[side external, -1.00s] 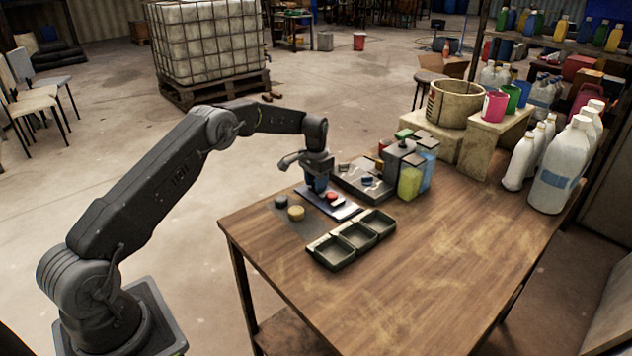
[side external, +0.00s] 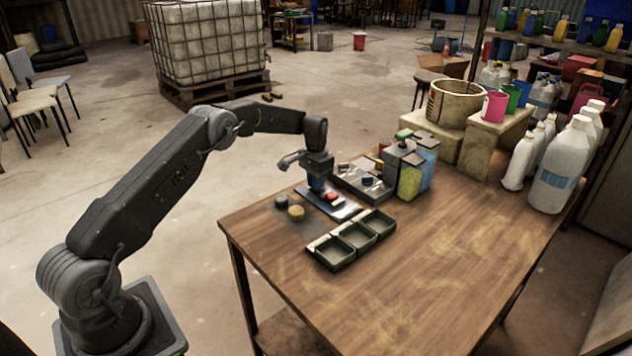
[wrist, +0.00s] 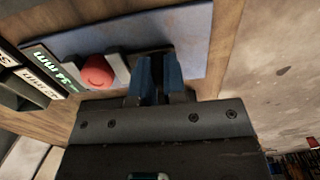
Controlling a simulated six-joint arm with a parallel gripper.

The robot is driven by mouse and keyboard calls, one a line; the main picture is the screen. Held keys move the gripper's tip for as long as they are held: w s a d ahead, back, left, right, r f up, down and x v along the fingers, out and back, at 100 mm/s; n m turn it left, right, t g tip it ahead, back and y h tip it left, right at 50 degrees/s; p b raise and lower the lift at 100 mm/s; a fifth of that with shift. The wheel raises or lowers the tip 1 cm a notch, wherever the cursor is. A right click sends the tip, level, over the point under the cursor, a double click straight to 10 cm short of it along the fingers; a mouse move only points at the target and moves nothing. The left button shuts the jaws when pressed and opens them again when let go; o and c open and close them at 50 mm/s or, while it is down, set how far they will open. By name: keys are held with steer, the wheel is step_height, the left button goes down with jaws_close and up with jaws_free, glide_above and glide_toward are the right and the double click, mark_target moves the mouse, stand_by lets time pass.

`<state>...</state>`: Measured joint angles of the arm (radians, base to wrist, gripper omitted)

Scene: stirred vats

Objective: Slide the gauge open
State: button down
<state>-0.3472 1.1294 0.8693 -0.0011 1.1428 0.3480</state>
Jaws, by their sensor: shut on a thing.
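The gauge (side external: 343,211) is a dark bluish plate at the table's back left edge. In the wrist view its plate (wrist: 205,50) runs across the top, with a round red piece (wrist: 97,72) between two grey blocks. The red piece also shows beside my gripper in the side view (side external: 332,197). My gripper (side external: 317,187) points down over the gauge's far end. Its blue fingers (wrist: 157,80) are close together by the right grey block, shut on what appears to be the gauge's slider. The fingers hide most of the held part.
A three-compartment tray (side external: 350,240) with printed labels stands in front of the gauge. A dark disc (side external: 281,202) and a tan disc (side external: 296,213) lie left. A grey tray (side external: 362,186) with small pieces and coloured containers (side external: 409,182) stand behind. The table's right front is clear.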

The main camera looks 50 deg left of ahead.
steer(key=shift+a, duration=1.25)
steer(key=c, duration=1.2)
jaws_free()
steer(key=shift+r, duration=0.15)
step_height(320, 180, up, 14)
steer(key=shift+f, duration=0.2)
